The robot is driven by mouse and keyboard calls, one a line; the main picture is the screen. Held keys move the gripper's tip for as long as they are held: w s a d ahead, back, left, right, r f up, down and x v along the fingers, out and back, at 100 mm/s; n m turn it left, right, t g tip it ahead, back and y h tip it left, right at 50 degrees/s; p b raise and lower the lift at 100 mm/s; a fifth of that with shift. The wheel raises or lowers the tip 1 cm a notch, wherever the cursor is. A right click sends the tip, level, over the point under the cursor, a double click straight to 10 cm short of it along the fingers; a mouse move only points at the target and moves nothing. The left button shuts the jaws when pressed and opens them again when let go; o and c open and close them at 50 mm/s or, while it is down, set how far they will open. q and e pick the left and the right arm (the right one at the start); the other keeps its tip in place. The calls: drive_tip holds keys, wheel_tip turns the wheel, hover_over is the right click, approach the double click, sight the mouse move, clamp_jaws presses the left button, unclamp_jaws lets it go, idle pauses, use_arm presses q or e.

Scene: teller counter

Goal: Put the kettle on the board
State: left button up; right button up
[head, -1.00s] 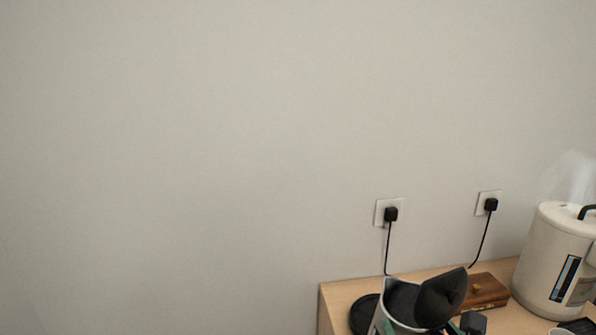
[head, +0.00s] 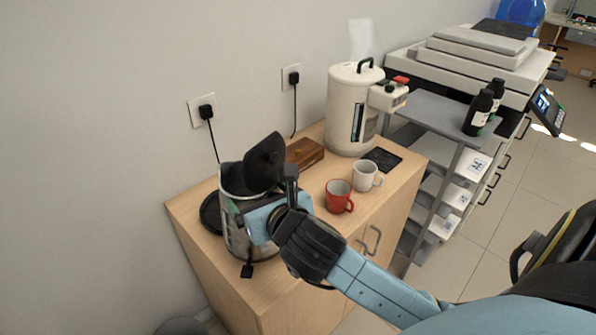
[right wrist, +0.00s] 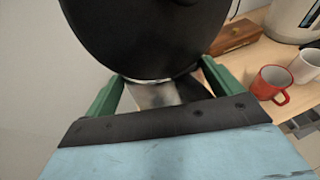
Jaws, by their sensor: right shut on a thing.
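The kettle (head: 235,228) is a metal-looking jug with its black lid (head: 264,161) raised. It is at the left end of the wooden cabinet, in front of a round black base (head: 210,213) that it partly hides. My right gripper (head: 262,222) is shut on the kettle; its green fingers also show in the right wrist view (right wrist: 165,90), on either side of the kettle's body, below the big black lid (right wrist: 150,35). I cannot tell whether the kettle touches the cabinet top. I cannot make out a board for certain. My left gripper is out of view.
On the cabinet top (head: 300,262) stand a wooden box (head: 304,152), a red mug (head: 339,196), a white mug (head: 366,175), a black mat (head: 382,160) and a large steaming urn (head: 345,105). Two plugs sit in wall sockets. A printer (head: 470,60) and shelves stand to the right.

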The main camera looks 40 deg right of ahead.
sight(284, 160)
drive_tip(key=d+r+m+h+p, duration=0.1)
drive_tip(key=d+m+h, duration=0.1)
drive_tip(key=w+d+r+m+g+h+p, duration=0.1)
drive_tip(key=d+r+h, duration=0.1)
drive_tip(key=d+r+m+g+h+p, duration=0.1)
drive_tip(key=d+r+m+h, duration=0.1)
drive_tip(key=shift+w+d+r+m+h+p, duration=0.1)
drive_tip(key=shift+w+d+m+h+p, duration=0.2)
drive_tip(key=shift+w+d, duration=0.05)
drive_tip(key=shift+s+d+r+m+g+h, duration=0.15)
drive_tip(key=shift+d+m+g+h, duration=0.3)
drive_tip(key=shift+g, duration=0.25)
drive_tip(key=shift+d+f, duration=0.15)
drive_tip(key=shift+f, duration=0.25)
wheel_tip(284, 160, down, 9)
drive_tip(key=shift+f+b, duration=0.1)
drive_tip(key=shift+b, duration=0.3)
drive_tip(key=shift+f, duration=0.15)
drive_tip(key=o, duration=1.8)
drive_tip(key=shift+s+f, duration=0.1)
drive_tip(key=shift+s, duration=0.05)
drive_tip(key=shift+c, duration=0.2)
